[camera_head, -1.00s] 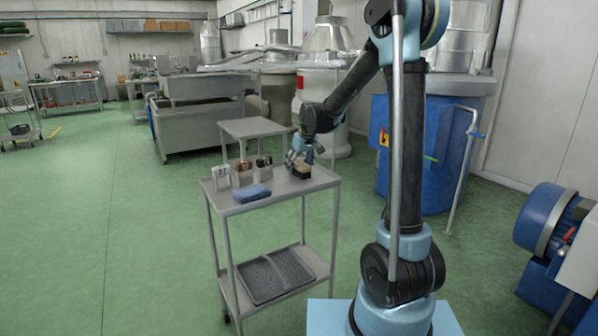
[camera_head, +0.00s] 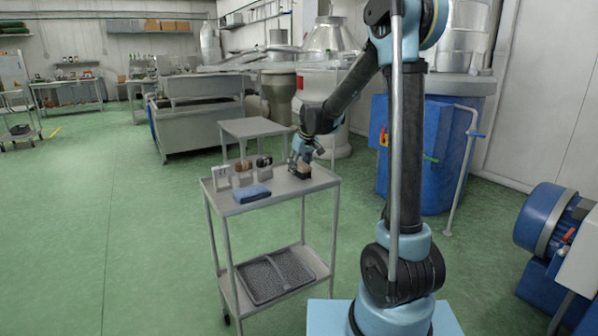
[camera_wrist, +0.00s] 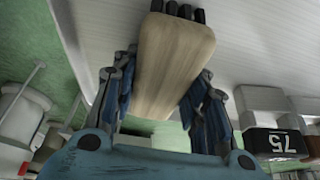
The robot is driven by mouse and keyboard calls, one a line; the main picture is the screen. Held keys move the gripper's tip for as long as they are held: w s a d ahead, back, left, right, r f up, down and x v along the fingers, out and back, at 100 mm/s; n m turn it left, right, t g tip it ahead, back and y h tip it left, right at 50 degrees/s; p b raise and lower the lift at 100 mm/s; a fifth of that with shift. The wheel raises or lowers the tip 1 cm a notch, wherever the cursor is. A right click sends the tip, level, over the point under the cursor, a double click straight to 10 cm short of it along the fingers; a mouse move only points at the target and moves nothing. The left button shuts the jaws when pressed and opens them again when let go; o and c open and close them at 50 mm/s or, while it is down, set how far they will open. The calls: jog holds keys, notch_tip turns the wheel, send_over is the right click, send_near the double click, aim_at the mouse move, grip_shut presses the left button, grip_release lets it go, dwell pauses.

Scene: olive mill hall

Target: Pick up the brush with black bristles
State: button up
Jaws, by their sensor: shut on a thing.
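The brush with black bristles (camera_wrist: 170,66) has a pale wooden block, with dark bristle tufts at its far end in the wrist view. My gripper (camera_wrist: 164,88) has its blue fingers on both sides of the block and is shut on it. In the head view, the brush (camera_head: 304,172) is small, at the right part of the cart top, and my gripper (camera_head: 299,160) comes down on it from above. I cannot tell whether the bristles still touch the cart. The fingers hide part of the block.
Another grey table (camera_head: 250,127) stands behind. Green floor is free at left.

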aim_at(299, 163)
notch_tip(299, 163, up, 10)
jog(key=shift+r, duration=0.25)
dwell(0.5)
